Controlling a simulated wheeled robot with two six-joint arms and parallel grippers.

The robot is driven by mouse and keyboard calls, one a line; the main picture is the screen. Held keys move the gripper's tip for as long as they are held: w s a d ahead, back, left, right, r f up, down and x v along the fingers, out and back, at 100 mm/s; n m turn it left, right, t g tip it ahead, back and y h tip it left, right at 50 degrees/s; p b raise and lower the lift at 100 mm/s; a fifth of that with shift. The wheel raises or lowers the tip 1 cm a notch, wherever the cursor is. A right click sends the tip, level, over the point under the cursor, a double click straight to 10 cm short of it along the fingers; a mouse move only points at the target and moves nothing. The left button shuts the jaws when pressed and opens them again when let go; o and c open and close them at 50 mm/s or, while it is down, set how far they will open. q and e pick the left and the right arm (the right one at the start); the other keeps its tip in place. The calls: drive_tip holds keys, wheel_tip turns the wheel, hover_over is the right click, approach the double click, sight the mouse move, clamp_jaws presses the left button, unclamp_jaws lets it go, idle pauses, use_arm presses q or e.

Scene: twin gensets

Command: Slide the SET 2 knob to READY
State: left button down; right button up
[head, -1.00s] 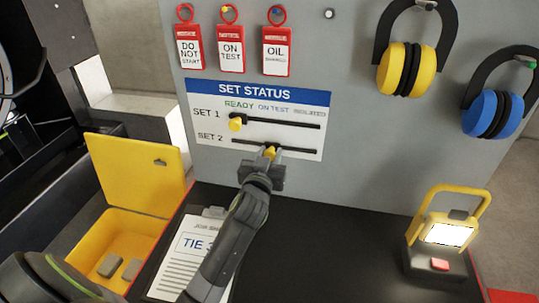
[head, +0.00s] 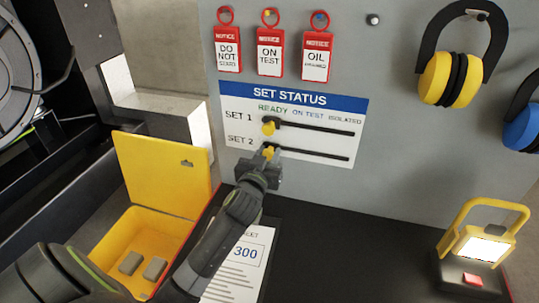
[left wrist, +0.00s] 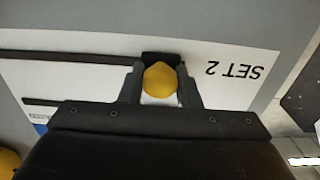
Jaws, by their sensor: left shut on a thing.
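The SET STATUS board (head: 294,125) is on the grey panel, with two dark slots marked SET 1 and SET 2. The yellow SET 2 knob (head: 268,152) is at the left end of its slot, below the READY heading. It also shows in the left wrist view (left wrist: 160,80), between the fingers, near the upside-down SET 2 label. My left gripper (head: 266,158) is shut on this knob. The yellow SET 1 knob (head: 268,128) is at the left end of the slot above. My right gripper is not in view.
Red tags (head: 270,50) hang above the board and yellow ear defenders (head: 449,78) to its right. An open yellow case (head: 165,225) is at left, beside a clipboard sheet (head: 240,265). A lit lamp (head: 482,248) stands on the black top at right.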

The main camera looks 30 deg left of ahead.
use_arm(q)
drive_tip(key=c, duration=1.4)
unclamp_jaws()
drive_tip(key=o, duration=0.3)
drive_tip(key=shift+a, duration=0.35)
drive_tip(key=shift+d, duration=0.2)
drive_tip(key=b+v, duration=0.3)
drive_tip(key=v, duration=1.4)
drive_tip(key=shift+s, duration=0.2)
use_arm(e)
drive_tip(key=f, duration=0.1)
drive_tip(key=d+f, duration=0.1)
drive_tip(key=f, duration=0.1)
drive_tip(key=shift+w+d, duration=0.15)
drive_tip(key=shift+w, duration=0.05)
use_arm(q)
drive_tip(key=shift+f, duration=0.1)
